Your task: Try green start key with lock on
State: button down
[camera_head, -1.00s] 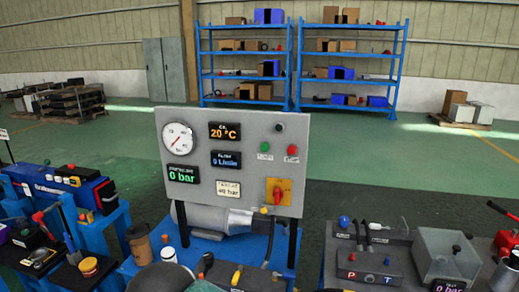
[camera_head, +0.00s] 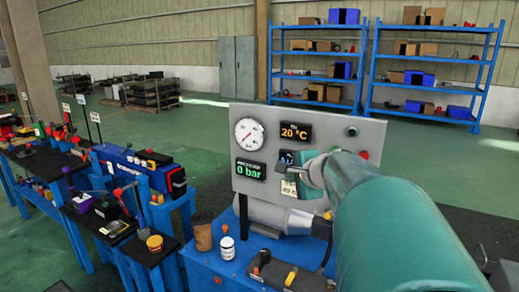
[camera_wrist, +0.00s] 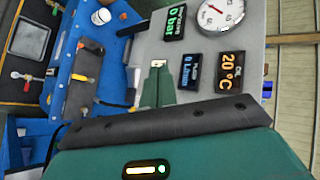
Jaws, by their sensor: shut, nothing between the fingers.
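The grey control panel (camera_head: 244,190) stands at the middle of the head view, with a gauge and displays. Its red button (camera_head: 364,155) shows just above my arm. A small round fitting (camera_head: 352,131) shows near the panel's upper right. My gripper (camera_head: 290,178) is in front of the panel's lower middle, over the lower display; I cannot tell if it touches. In the wrist view, my gripper (camera_wrist: 157,80) is shut and empty before the panel (camera_wrist: 248,35).
A blue bench (camera_head: 205,262) below the panel holds a brown cup (camera_head: 203,233) and a white jar (camera_head: 227,248). More benches with tools stand at the left. Blue shelves (camera_head: 368,55) stand at the back. The green floor behind the panel is open.

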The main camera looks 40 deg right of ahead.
jog(key=s+d+r+m+h, duration=0.1)
jog(key=s+d+m+h, duration=0.1)
jog(key=d, duration=0.8)
jog(key=s+m, duration=0.1)
jog(key=m, duration=0.1)
jog(key=shift+d+m+h, duration=0.3)
jog(key=shift+m+h, duration=0.1)
jog(key=shift+s, duration=0.1)
jog(key=w+d, duration=0.3)
jog(key=d, duration=0.5)
jog(key=shift+w, duration=0.25)
jog(key=shift+d, duration=0.15)
dwell(0.8)
jog(key=shift+w+d, duration=0.2)
jog(key=shift+d, duration=0.05)
jog(key=shift+w+d, duration=0.15)
jog(key=shift+d, duration=0.3)
dwell(0.8)
jog(key=shift+s+a, duration=0.35)
jog(key=shift+a, duration=0.5)
